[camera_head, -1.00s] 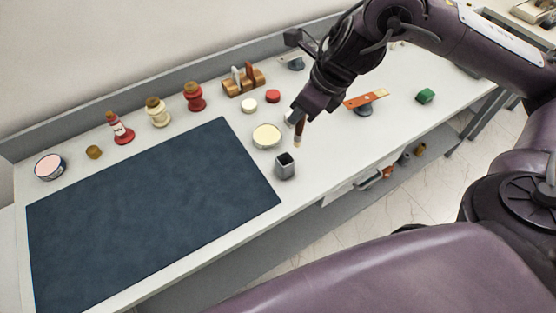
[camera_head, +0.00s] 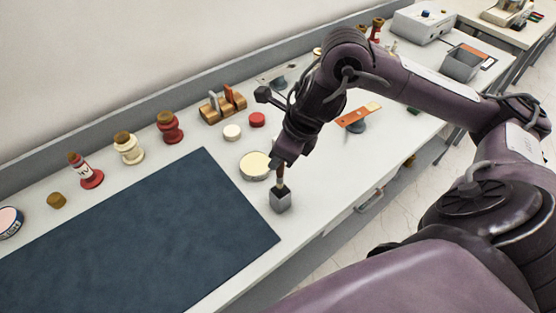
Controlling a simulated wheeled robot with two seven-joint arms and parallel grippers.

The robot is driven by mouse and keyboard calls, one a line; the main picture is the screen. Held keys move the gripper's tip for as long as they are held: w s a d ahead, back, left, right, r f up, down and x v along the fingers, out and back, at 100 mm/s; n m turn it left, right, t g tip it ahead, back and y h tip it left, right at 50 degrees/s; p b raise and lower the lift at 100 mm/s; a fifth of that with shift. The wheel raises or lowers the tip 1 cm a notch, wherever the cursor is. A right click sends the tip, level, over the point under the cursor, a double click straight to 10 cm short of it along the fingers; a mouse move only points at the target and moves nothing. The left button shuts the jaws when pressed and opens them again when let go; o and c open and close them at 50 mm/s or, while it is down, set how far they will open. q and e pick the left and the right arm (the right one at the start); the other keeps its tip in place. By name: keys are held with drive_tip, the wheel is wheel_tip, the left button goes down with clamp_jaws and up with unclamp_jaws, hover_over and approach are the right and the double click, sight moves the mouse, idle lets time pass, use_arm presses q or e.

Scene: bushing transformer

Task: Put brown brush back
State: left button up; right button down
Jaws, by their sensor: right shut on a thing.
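My right gripper (camera_head: 280,172) is shut on the brown brush (camera_head: 280,184) and points down. The brush hangs upright below the fingers, with its lower end at the mouth of a small grey square cup (camera_head: 280,202). I cannot tell how far the brush is inside the cup. The cup stands on the white table near its front edge, just right of the dark mat. My left gripper is not in view.
A dark blue mat (camera_head: 140,240) covers the left of the table. A cream round tin (camera_head: 255,165) stands just behind the cup. White (camera_head: 232,131) and red (camera_head: 257,119) lids, a wooden rack (camera_head: 222,106) and an orange strip (camera_head: 358,114) lie farther back.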

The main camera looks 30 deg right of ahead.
sight(278, 187)
wheel_tip(278, 187, down, 4)
wheel_tip(278, 187, down, 4)
drive_tip(key=shift+f, duration=0.1)
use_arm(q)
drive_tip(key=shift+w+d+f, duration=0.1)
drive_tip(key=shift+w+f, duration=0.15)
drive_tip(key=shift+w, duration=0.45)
use_arm(e)
drive_tip(key=shift+f, duration=0.2)
drive_tip(key=c, duration=1.3)
unclamp_jaws()
drive_tip(key=shift+c, duration=0.2)
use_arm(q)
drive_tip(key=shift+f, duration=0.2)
